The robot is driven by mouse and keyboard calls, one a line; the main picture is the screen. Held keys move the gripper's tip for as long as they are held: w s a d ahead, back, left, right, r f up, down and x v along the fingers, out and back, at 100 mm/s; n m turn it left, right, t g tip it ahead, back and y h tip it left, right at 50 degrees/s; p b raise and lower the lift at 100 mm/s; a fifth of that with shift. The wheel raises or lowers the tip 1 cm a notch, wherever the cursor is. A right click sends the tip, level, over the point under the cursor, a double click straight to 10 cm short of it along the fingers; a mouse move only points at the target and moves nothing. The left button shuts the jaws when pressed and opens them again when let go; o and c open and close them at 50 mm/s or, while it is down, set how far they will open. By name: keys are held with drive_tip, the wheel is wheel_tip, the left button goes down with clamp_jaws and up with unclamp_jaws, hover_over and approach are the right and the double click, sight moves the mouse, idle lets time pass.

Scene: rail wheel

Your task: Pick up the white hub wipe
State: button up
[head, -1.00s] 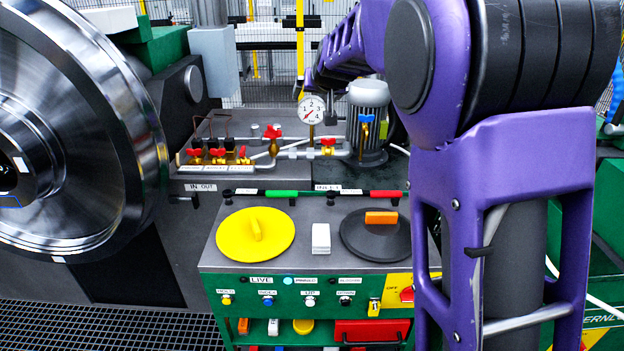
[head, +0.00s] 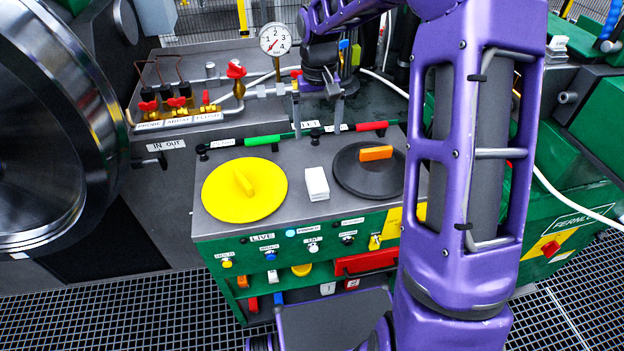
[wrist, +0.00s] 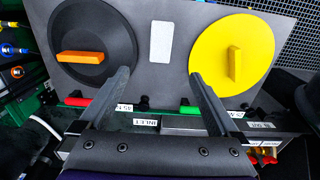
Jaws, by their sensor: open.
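The white hub wipe (head: 316,184) is a small white block on the grey top of the green cabinet, between the yellow disc and the black disc. It also shows in the wrist view (wrist: 161,42), beyond the fingertips and roughly centred between them. My gripper (wrist: 158,75) is open and empty, its two fingers spread apart. In the head view my gripper (head: 317,97) hangs behind the cabinet top, over the back rail, with its fingers pointing down. It is apart from the white hub wipe.
A yellow disc (head: 222,200) with a raised handle lies left of the wipe. A black disc (head: 350,181) with an orange handle (head: 376,153) lies to its right. A pressure gauge (head: 275,40) and valves stand behind. A large metal wheel (head: 60,130) fills the left.

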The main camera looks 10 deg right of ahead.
hover_over(317, 179)
drive_tip(key=f, duration=0.5)
drive_tip(key=f+b, duration=0.1)
drive_tip(key=f, duration=0.5)
drive_tip(key=shift+w+f, duration=0.2)
drive_tip(key=shift+f, duration=0.1)
drive_tip(key=shift+s+f, duration=0.15)
drive_tip(key=shift+f, duration=1.2)
drive_tip(key=shift+s+f, duration=0.1)
drive_tip(key=shift+f, duration=1.25)
clamp_jaws()
wheel_tip(317, 179, up, 10)
drive_tip(key=shift+r+p, duration=0.1)
drive_tip(key=shift+p, duration=0.2)
